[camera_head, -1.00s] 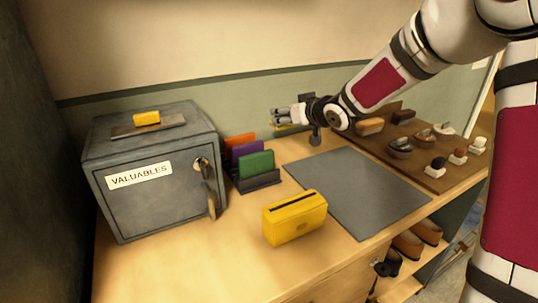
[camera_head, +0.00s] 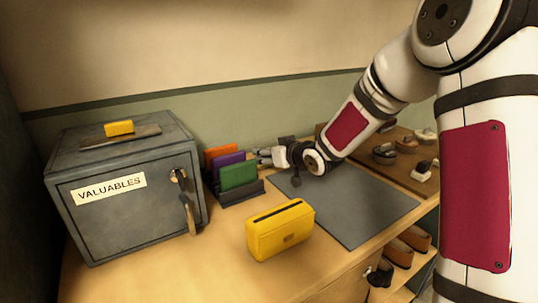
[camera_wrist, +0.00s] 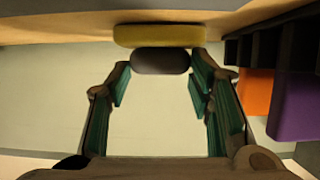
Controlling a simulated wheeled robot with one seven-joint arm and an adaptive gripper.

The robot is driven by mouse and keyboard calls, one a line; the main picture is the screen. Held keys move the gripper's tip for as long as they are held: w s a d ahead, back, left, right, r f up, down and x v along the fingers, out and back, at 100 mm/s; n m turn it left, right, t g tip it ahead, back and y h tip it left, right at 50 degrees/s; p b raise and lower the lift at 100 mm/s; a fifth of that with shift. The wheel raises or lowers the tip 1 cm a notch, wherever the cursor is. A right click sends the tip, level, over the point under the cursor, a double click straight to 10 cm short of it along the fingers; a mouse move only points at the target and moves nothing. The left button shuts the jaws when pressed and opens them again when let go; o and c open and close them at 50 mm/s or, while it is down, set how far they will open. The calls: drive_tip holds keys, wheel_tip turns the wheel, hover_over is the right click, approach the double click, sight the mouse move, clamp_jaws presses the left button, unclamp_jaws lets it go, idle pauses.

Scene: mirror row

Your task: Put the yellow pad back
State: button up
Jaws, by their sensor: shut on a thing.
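My gripper (camera_head: 263,157) is just right of the pad rack, above the desk's back edge. In the wrist view its fingers (camera_wrist: 160,72) are shut on a dark rounded piece (camera_wrist: 160,62) with a yellow strip beyond it, which I take for the yellow pad (camera_wrist: 160,36). The pad cannot be made out in the head view. The dark slotted rack (camera_head: 244,197) holds an orange pad (camera_head: 221,153), a purple pad (camera_head: 226,165) and a green pad (camera_head: 239,176), all upright. The rack (camera_wrist: 262,47) is right of the held pad in the wrist view.
A grey safe (camera_head: 130,217) labelled VALUABLES stands left, with a small yellow block (camera_head: 119,128) on a plate on top. A yellow slotted box (camera_head: 280,230) stands in front of the rack. A grey mat (camera_head: 345,205) lies bare; a brown board (camera_head: 400,165) with brushes is behind it.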

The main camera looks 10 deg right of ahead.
drive_tip(key=shift+f, duration=0.1)
drive_tip(key=o, duration=1)
drive_tip(key=shift+o, duration=0.2)
